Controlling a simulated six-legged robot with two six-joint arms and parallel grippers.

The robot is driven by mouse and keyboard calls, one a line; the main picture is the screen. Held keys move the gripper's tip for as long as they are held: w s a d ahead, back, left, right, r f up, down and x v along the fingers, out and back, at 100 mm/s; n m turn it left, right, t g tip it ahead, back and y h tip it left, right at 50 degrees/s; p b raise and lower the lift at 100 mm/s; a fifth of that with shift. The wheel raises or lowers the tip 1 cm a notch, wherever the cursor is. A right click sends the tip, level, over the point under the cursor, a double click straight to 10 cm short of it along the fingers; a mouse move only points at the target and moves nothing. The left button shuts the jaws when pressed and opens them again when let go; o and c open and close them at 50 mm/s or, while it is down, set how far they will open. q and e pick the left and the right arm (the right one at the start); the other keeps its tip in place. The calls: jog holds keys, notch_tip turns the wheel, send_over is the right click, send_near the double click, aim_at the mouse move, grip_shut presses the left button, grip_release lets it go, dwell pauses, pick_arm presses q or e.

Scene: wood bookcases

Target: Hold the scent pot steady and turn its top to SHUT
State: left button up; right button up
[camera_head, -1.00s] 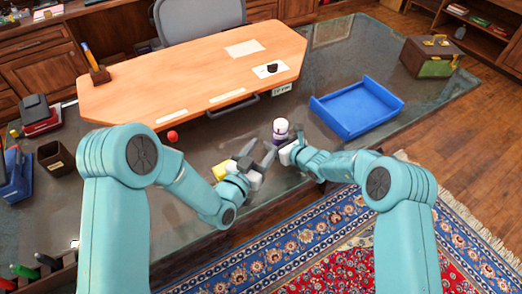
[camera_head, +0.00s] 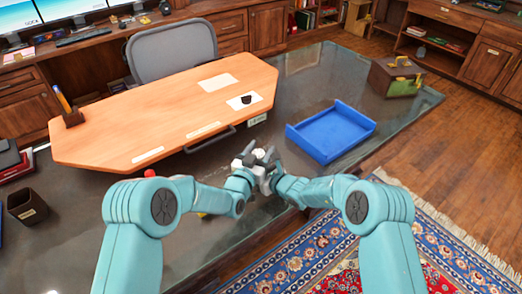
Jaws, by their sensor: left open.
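The scent pot (camera_head: 258,153) stands on the dark glass desk (camera_head: 300,85) near its front edge. Only its pale top shows clearly; the two grippers hide most of its body. My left gripper (camera_head: 249,158) is open at the pot's left side, with its fingers close around the top. My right gripper (camera_head: 268,163) is at the pot's right side, close against it. Its fingers are too small and overlapped to tell open from shut. Any marking on the top is too small to read.
A blue tray (camera_head: 330,132) lies right of the pot. The raised wooden desktop (camera_head: 160,112) is behind it. A red ball (camera_head: 150,173) is to the left, partly hidden by my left arm. A green-and-brown case (camera_head: 396,76) stands at the far right.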

pick_arm(q)
jog(key=shift+w+d, duration=0.1)
jog(key=shift+w, duration=0.05)
jog(key=c, duration=0.7)
jog(key=shift+d+m+g+h, duration=0.1)
jog(key=shift+m+g+h, duration=0.4)
jog(key=shift+m+h, duration=0.35)
jog(key=o, duration=0.7)
jog(key=v, duration=1.2)
